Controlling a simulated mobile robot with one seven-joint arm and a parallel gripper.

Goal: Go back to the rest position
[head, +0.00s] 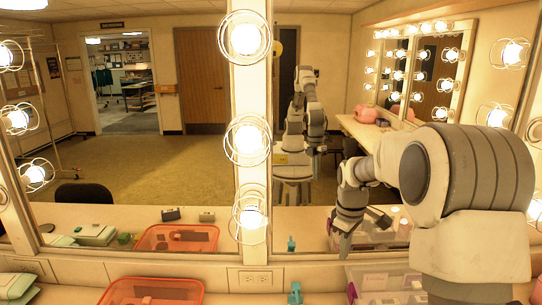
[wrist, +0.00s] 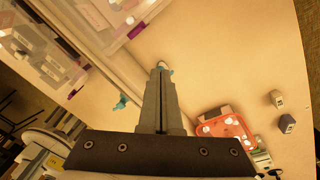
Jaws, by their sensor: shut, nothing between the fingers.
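My gripper (head: 346,243) hangs over the counter at the mirror in the head view, with my arm reaching in from the right. In the wrist view my gripper (wrist: 161,72) has its two fingers together and nothing between them. A small teal bottle with a pale top stands on the counter (head: 295,293).
An orange-red tray (head: 150,291) with small items stands at left; it also shows in the wrist view (wrist: 207,117). Two small grey boxes (wrist: 277,98) (wrist: 287,123) lie beyond the tray. Mirrors with bulbs (head: 247,139) reflect room and arm.

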